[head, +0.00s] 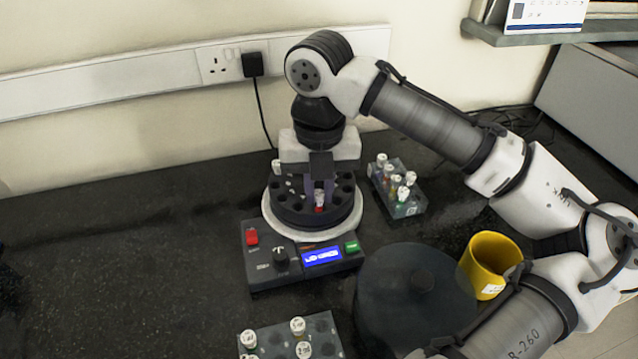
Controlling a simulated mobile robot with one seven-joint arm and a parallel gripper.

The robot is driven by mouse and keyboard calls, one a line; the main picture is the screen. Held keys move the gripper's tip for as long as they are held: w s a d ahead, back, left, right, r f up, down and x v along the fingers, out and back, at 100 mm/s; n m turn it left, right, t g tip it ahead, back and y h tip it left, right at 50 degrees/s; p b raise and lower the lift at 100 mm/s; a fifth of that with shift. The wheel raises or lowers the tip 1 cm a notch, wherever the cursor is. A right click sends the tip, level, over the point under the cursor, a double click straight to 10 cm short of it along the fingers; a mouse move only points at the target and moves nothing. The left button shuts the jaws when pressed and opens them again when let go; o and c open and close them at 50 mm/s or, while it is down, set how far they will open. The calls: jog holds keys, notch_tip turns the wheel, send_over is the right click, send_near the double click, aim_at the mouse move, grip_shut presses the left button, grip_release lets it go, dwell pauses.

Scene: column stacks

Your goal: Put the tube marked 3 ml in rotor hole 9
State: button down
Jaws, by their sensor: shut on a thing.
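The round dark rotor (290,214) sits in the pale ring of the centrifuge, in the middle of the head view. My gripper (319,192) points down over the rotor's front half, shut on a white-capped tube (319,198) with red showing low on it. The tube looks upright, at or just above the rotor's top. I cannot tell how far it is in a hole. Its volume mark and the hole numbers are too small to read. Another white-capped tube (276,166) shows at the rotor's left rim. My gripper hides part of the rotor's back.
A grey rack (408,210) with several capped tubes stands right of the centrifuge. Another rack (325,328) with capped tubes is at the front. A dark round lid (390,285) and a yellow mug (488,262) lie front right. The counter's left is clear.

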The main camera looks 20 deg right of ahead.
jog(key=shift+f, duration=0.35)
jog(key=c, duration=1.3)
grip_release()
jog(key=shift+o, duration=0.2)
jog(key=shift+o, duration=1.3)
jog(key=shift+r+p, duration=2.8)
jog(key=shift+r, duration=0.25)
